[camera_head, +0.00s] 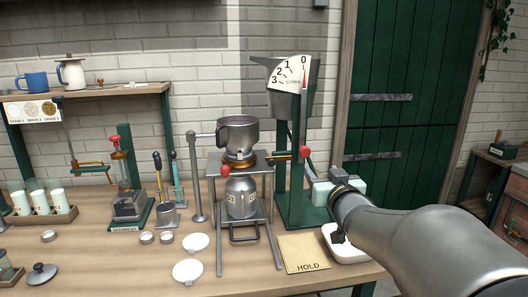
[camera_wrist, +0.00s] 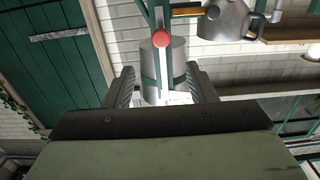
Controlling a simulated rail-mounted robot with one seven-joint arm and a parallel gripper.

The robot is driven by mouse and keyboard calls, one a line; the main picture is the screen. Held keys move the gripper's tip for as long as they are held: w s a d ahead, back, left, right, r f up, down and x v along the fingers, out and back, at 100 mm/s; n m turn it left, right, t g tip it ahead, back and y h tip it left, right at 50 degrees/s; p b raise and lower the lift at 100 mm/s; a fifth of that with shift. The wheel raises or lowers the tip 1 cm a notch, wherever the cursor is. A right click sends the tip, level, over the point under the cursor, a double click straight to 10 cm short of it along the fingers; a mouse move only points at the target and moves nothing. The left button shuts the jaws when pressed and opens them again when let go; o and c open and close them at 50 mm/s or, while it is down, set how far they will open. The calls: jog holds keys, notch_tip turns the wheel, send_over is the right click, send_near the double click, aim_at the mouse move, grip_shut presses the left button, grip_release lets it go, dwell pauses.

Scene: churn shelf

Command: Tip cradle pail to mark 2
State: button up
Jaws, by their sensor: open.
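The grey cradle pail (camera_head: 291,104) hangs in a tall green stand (camera_head: 297,190), its spout toward the left. It looks about upright. A white litre dial (camera_head: 289,74) marked 0 to 3 is in front of it, with the red pointer (camera_head: 304,72) near 0. A red knob (camera_head: 305,152) is on the stand below the pail. My gripper (camera_head: 310,168) is open beside the stand, partly hidden. In the wrist view, which is upside down, the pail (camera_wrist: 178,53) shows beyond my two spread fingers (camera_wrist: 160,88). The red knob (camera_wrist: 160,39) appears above the fingertips, with nothing visibly held.
A metal pot (camera_head: 238,136) stands on a rack left of the stand, above a metal can (camera_head: 242,198). A HOLD board (camera_head: 304,253) and white tray (camera_head: 345,247) lie in front. White lids (camera_head: 187,271) lie at the front left. A green door (camera_head: 410,120) is behind.

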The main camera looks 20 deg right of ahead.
aim_at(305, 154)
jog(key=w, duration=0.5)
jog(key=w+d+p, duration=0.1)
jog(key=w, duration=0.5)
jog(key=w+d+p, duration=0.1)
jog(key=w, duration=0.4)
jog(key=shift+w, duration=0.2)
grip_shut()
